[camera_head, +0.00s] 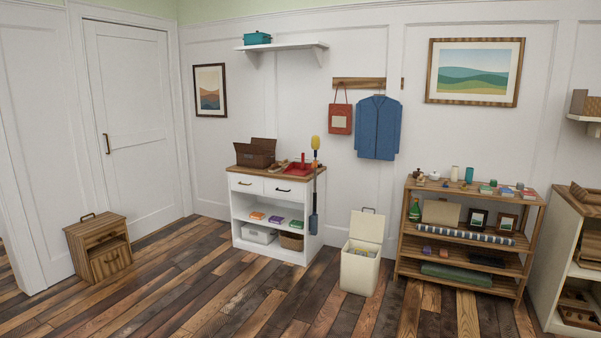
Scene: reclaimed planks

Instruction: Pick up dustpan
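A red, flat, tray-like thing (297,169) with an upright red part lies on the wooden top of the white cabinet (247,215), at its right end. It may be the dustpan, but it is too small to be sure. Neither of my grippers is in view.
A brown open box (256,153) shares the cabinet top. A small wooden cabinet (99,248) stands left. The plank floor (215,285) in front is clear.

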